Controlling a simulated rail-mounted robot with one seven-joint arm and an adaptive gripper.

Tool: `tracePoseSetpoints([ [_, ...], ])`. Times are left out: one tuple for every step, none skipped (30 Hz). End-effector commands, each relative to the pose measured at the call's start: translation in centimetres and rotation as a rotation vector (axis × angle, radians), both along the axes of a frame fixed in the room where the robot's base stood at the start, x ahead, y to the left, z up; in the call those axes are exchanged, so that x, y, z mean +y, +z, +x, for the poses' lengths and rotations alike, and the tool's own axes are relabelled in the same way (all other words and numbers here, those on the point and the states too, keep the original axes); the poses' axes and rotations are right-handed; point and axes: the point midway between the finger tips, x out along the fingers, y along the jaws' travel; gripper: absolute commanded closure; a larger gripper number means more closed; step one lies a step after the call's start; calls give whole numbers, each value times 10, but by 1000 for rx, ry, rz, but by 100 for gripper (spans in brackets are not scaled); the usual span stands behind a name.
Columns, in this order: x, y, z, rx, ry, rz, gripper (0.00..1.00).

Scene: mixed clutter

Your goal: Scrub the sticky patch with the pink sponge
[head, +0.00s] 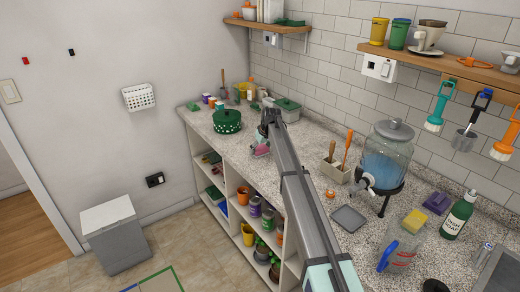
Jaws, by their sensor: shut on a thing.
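My gripper (264,138) is at the far part of the speckled counter, at the end of my outstretched arm. It points down and is shut on the pink sponge (260,151), which shows small and pink just under the fingers. My arm hides part of the sponge and the counter to its right. I cannot tell whether the sponge touches the counter top (238,150). I cannot make out the sticky patch; it may be hidden by the arm or gripper.
A utensil holder (335,170), water dispenser (385,165), grey tray (349,218), purple sponge (437,203), yellow sponge (415,221) and green soap bottle (458,214) are to the right.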

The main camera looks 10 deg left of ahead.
Motion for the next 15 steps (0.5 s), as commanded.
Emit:
tracePoseSetpoints([
  [0, 2, 0, 0, 0, 0, 51],
  [0, 4, 0, -1, 0, 1, 51],
  [0, 6, 0, -1, 0, 1, 51],
  [0, 8, 0, -1, 0, 1, 51],
  [0, 11, 0, -1, 0, 1, 51],
  [0, 14, 0, -1, 0, 1, 51],
  [0, 17, 0, -1, 0, 1, 51],
  [0, 20, 0, -1, 0, 1, 51],
  [0, 23, 0, 0, 0, 0, 51],
  [0, 26, 0, 0, 0, 0, 51],
  [0, 29, 0, 0, 0, 0, 51],
  [0, 32, 0, 0, 0, 0, 51],
  [0, 35, 0, -1, 1, 0, 51],
  [0, 38, 0, -1, 1, 0, 51],
  [0, 42, 0, -1, 1, 0, 51],
])
